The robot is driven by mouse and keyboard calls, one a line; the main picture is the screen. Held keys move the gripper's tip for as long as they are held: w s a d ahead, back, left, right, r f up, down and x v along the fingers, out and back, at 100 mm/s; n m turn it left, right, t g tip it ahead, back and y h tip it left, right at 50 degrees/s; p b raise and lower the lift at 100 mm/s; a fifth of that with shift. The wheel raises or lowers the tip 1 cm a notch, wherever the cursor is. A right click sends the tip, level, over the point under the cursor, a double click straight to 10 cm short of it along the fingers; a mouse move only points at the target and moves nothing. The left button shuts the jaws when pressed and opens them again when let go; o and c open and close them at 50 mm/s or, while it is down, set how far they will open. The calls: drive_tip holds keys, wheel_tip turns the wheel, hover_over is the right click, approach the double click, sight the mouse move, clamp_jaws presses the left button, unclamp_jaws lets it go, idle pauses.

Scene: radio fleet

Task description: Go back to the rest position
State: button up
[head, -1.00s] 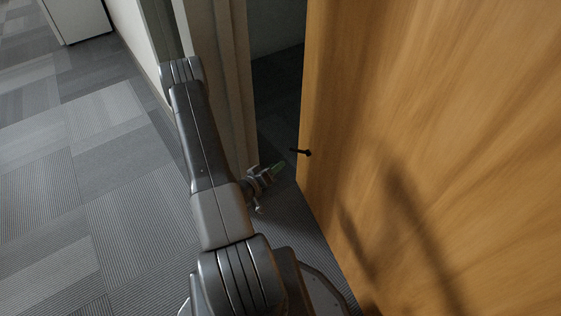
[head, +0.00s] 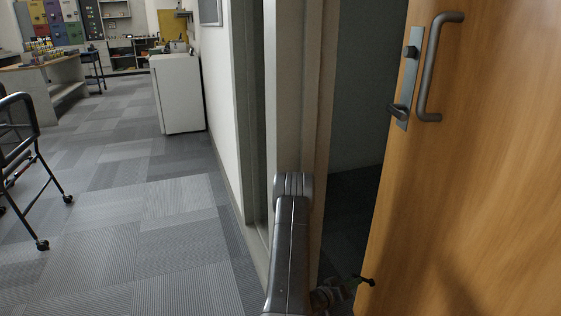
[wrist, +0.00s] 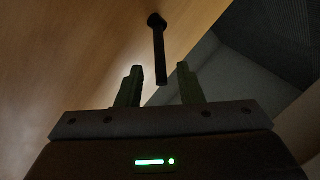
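My arm reaches forward in front of the door frame. The door stands ajar, with a dark room behind it.
The door frame (head: 300,90) is close to my arm. A white cabinet (head: 178,95) stands along the wall, and a wheeled chair (head: 22,165) at far left. Carpet between them is clear.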

drive_tip(key=b+x, duration=0.1)
drive_tip(key=x, duration=0.4)
drive_tip(key=shift+d+f, duration=0.15)
drive_tip(key=shift+f, duration=0.1)
drive_tip(key=shift+h, duration=0.3)
